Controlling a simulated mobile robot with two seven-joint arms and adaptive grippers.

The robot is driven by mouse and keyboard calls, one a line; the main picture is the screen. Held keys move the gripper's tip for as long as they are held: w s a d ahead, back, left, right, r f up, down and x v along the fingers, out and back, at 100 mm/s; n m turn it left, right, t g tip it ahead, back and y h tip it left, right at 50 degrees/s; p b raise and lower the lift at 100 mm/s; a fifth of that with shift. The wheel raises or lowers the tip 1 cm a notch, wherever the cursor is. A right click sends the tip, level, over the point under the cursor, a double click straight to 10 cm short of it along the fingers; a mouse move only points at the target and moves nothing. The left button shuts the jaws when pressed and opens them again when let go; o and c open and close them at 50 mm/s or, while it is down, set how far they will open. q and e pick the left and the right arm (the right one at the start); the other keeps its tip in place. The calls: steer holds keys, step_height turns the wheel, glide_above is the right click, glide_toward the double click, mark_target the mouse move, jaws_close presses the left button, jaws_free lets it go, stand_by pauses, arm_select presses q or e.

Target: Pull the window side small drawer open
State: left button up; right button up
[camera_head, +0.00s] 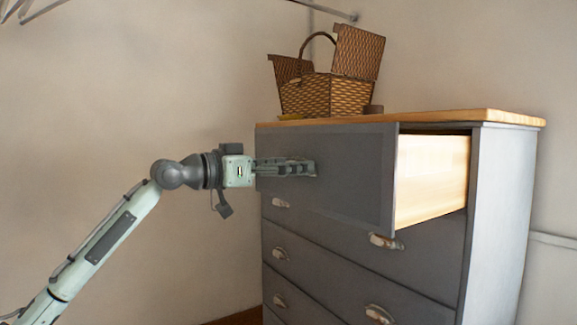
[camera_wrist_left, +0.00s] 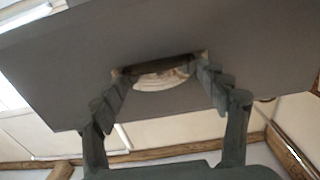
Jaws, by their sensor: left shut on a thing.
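The small top drawer (camera_head: 355,165) of a grey dresser is pulled out, with its pale wooden side (camera_head: 432,180) exposed. Its grey front also fills the upper part of the left wrist view (camera_wrist_left: 240,40). My left gripper (camera_head: 308,168) reaches in from the left to the middle of that front. In the wrist view its two fingers (camera_wrist_left: 160,72) are at the two ends of the pale cup handle (camera_wrist_left: 160,79), shut on it. In the head view the fingers mostly hide this handle. My right gripper is not in view.
The dresser's wooden top (camera_head: 440,118) carries an open wicker basket (camera_head: 328,96). Lower closed drawers (camera_head: 330,265) have metal cup handles, one of them below the open drawer (camera_head: 386,241). Bare wall is at the left and behind.

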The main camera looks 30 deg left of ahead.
arm_select(q)
steer(key=o, duration=1.4)
steer(key=v, duration=1.2)
